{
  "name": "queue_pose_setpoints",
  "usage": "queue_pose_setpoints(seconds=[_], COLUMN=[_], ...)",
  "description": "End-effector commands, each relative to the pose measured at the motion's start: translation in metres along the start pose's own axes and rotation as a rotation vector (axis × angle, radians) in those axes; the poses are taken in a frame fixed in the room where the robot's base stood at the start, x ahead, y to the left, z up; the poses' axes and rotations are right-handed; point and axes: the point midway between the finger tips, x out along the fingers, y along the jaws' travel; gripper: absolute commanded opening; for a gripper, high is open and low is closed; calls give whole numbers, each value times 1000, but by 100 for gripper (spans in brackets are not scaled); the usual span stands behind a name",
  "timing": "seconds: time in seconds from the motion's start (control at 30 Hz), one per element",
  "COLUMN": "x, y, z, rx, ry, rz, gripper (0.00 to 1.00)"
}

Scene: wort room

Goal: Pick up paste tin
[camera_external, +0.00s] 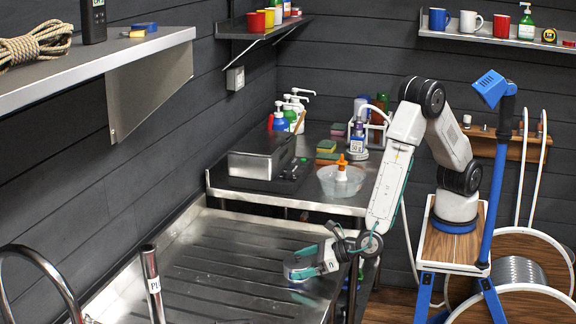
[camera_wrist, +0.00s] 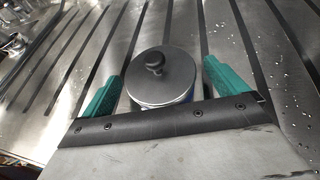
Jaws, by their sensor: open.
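A round tin with a flat grey lid and a black knob, seemingly the paste tin (camera_wrist: 160,82), stands on the ribbed metal drainboard in the wrist view. A little blue shows on its side below the lid. My gripper (camera_external: 297,264) is low over the drainboard's right part in the outside view. Its green fingers are open, one on each side of the tin in the wrist view, with gaps visible between them and the lid. The tin's lower part is hidden by my gripper's body. I cannot make out the tin in the outside view.
The drainboard (camera_external: 205,270) is mostly bare, with water drops at right in the wrist view. Behind it, a counter holds a metal box (camera_external: 262,155), a clear bowl (camera_external: 340,182) with an orange-topped bottle, and several bottles. A curved tap (camera_external: 40,253) stands at front left.

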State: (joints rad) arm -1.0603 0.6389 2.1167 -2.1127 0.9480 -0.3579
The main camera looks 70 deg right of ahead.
Motion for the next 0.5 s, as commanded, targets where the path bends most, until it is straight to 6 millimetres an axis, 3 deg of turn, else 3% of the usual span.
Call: queue_pose_setpoints(seconds=[0.23, 0.5], x=[4, 4], y=[0, 0], z=[0, 0], rx=[1, 1], ry=[0, 0], rz=[1, 0], gripper=[98, 24])
